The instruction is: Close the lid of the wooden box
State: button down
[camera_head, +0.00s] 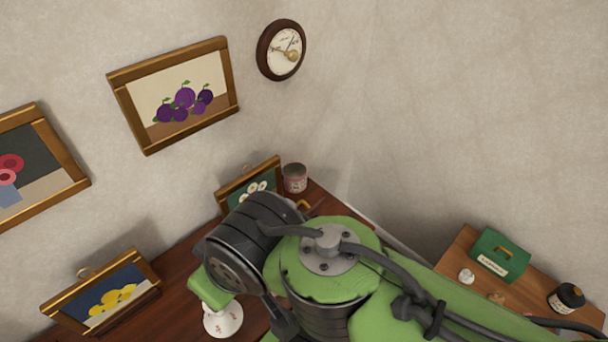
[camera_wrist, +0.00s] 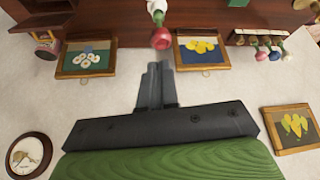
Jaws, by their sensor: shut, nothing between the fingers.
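My gripper (camera_wrist: 158,72) shows in the wrist view with its two dark fingers together and nothing between them. It points toward the dark wooden surface at the top of that view. In the head view my green arm hides the gripper. I cannot clearly make out the wooden box or its lid. A dark brown wooden object (camera_wrist: 38,14) at the top left edge of the wrist view may be part of it, but it is cut off. The fingers are well apart from this object.
Framed pictures (camera_wrist: 86,58) and (camera_wrist: 202,50) stand on either side of the fingers. A red round object (camera_wrist: 161,39) is just beyond the fingertips. A pink tin (camera_head: 295,178) stands at the back corner. A green box (camera_head: 499,255) sits on the right-hand table.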

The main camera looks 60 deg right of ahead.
notch_tip(320, 180, up, 6)
jog(key=r+p, duration=0.1)
jog(key=p, duration=0.4)
jog(key=w+d+m+g+h+b, duration=0.1)
jog(key=w+d+m+g, duration=0.3)
jog(key=w+d+m, duration=0.6)
jog(key=m+g+y, duration=0.2)
jog(key=m+g, duration=0.2)
jog(key=m, duration=0.6)
send_over(301, 202)
jog(key=w+d, duration=0.1)
jog(key=w, duration=0.4)
jog(key=w+d+f+x, duration=0.1)
jog(key=w+x, duration=0.2)
jog(key=x, duration=1.1)
jog(key=shift+m, duration=0.3)
jog(key=s+f, duration=0.1)
jog(key=f, duration=0.2)
jog(key=s+f, duration=0.2)
jog(key=f, duration=0.1)
jog(key=s+f, duration=0.2)
jog(key=f, duration=0.2)
jog(key=shift+s+a+f+b, duration=0.1)
jog(key=shift+a+b, duration=0.25)
jog(key=shift+a, duration=0.05)
jog(key=shift+s+a+f, duration=0.1)
jog(key=shift+s+f, duration=0.05)
jog(key=shift+s, duration=0.35)
jog(key=shift+s+f, duration=0.1)
